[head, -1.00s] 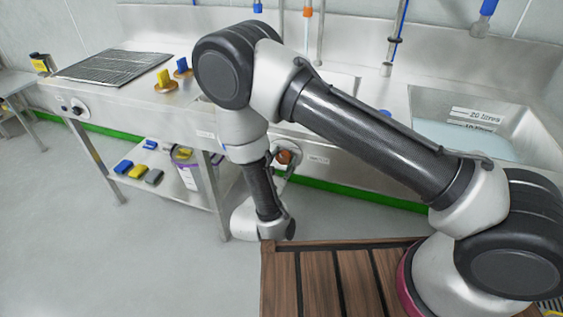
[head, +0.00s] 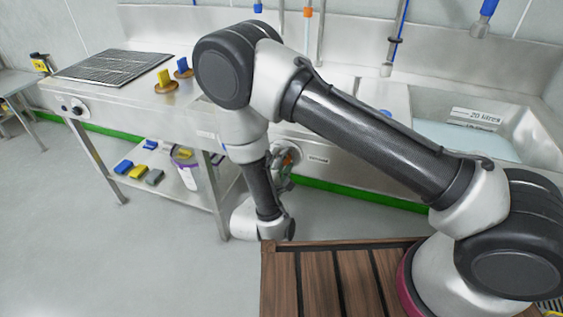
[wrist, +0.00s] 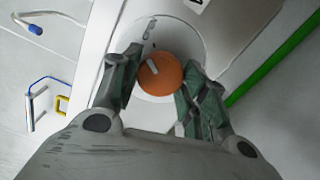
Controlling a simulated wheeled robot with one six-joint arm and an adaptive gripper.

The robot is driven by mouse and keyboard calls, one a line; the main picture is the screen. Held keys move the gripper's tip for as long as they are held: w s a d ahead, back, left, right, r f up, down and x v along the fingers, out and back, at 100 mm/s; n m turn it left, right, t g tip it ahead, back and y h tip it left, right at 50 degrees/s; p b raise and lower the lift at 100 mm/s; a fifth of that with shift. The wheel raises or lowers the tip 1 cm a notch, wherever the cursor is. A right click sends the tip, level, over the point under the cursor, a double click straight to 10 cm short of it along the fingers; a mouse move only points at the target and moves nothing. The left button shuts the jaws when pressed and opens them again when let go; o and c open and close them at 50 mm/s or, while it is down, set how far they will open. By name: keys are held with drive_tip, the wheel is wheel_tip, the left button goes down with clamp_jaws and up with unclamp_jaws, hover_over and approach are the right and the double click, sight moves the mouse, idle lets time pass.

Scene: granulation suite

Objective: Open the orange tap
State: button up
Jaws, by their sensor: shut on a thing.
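The orange tap is a round orange knob (wrist: 163,80) with a short white pointer mark, set on a pale round dial plate (wrist: 193,42). In the wrist view the pointer slants to the upper left. My gripper (wrist: 160,66) has one finger on each side of the knob and is shut on it. In the head view only a bit of the orange knob (head: 293,154) shows on the sink unit's front, with my gripper and wrist partly hiding it.
The steel sink unit holds a water-filled basin (head: 470,140) at right. A side table with a drain rack (head: 112,66) stands at left, its lower shelf holding blocks and a white tub (head: 190,176). A wooden slatted deck (head: 320,278) is in front. Floor at left is clear.

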sight(285, 138)
drive_tip(key=shift+m, duration=1.3)
drive_tip(key=o, duration=1)
drive_tip(key=shift+o, duration=0.2)
drive_tip(key=shift+r, duration=0.1)
drive_tip(key=o, duration=0.3)
drive_tip(key=r, duration=0.5)
drive_tip(key=shift+w+a+r, duration=0.1)
drive_tip(key=shift+w+r, duration=0.15)
drive_tip(key=shift+r, duration=0.05)
drive_tip(key=r, duration=0.4)
drive_tip(key=shift+s+r, duration=0.15)
drive_tip(key=shift+s, duration=0.1)
drive_tip(key=c, duration=0.3)
